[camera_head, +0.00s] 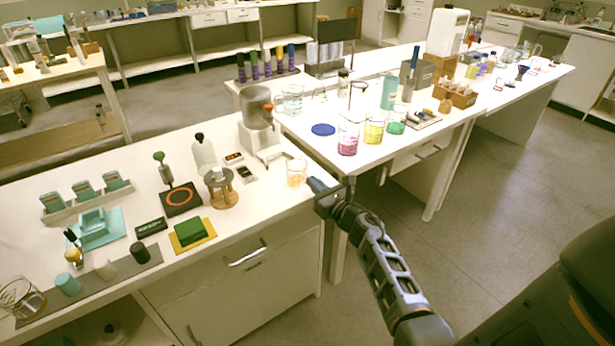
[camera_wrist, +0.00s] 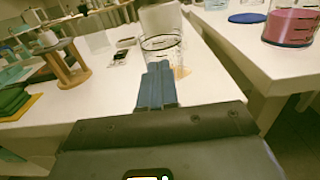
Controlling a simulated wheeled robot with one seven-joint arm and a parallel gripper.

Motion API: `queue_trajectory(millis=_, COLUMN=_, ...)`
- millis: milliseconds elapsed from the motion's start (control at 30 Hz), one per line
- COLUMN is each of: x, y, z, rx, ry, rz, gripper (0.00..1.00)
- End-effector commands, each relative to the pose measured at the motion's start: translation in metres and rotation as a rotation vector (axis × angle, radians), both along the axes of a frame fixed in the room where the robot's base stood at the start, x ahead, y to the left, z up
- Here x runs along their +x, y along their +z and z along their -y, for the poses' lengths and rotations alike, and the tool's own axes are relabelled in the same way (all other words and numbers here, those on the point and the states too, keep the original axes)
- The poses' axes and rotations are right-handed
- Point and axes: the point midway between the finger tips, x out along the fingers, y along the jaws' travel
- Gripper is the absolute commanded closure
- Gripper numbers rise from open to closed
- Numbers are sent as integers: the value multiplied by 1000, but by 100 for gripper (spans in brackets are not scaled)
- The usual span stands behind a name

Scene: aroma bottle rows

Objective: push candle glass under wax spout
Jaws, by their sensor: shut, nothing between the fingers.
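The candle glass (camera_head: 296,172) is a clear cup with an orange-tan base, upright near the right edge of the left bench. In the wrist view the glass (camera_wrist: 164,44) stands just beyond my fingertips. My gripper (camera_head: 315,185) is shut and empty, low at the bench edge, right of the glass. Its blue fingers (camera_wrist: 156,84) point at the glass; I cannot tell whether they touch it.
A wooden tripod stand (camera_head: 220,188) and a small dark device (camera_head: 246,174) stand left of the glass. A second bench on the right holds a blue disc (camera_head: 323,129) and a pink beaker (camera_head: 348,141). A gap separates the bench fronts.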

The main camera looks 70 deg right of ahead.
Motion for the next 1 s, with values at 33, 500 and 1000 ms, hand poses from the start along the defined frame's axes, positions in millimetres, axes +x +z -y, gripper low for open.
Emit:
queue_trajectory(millis=33, x=8, y=1, z=5, rx=1, ry=0, rz=1, gripper=100)
queue_trajectory(millis=500, x=30, y=0, z=18, rx=1, ry=0, rz=1, gripper=100)
queue_trajectory(millis=1000, x=77, y=-6, z=46, rx=-3, ry=4, rz=3, gripper=100)
